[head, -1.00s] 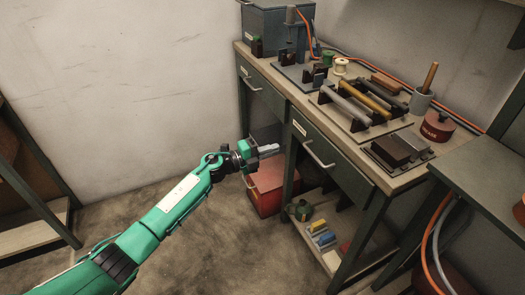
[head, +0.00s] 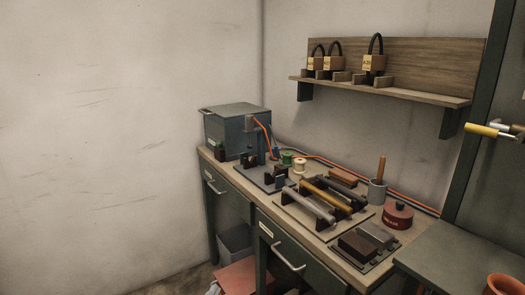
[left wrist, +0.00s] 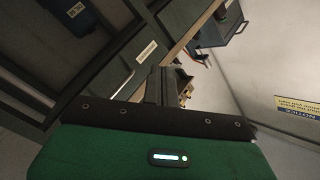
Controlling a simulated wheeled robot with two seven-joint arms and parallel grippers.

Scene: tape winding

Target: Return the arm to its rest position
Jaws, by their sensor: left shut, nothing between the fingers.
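My left arm is almost out of the head view. Only a small pale part of my left gripper (head: 213,288) shows at the bottom edge, left of the bench and low by its front. In the left wrist view, the green wrist housing (left wrist: 160,155) fills the bottom. The dark fingers of the gripper (left wrist: 162,87) stand together beyond it, shut and empty. Drawer fronts with handles show behind them. My right gripper is in neither view.
The workbench (head: 328,249) carries tool racks, a brown-red pot (head: 398,215) and a blue-grey box (head: 236,128). A shelf (head: 430,95) with padlocks hangs above. A red box (head: 238,277) is under the bench. Bare wall lies to the left.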

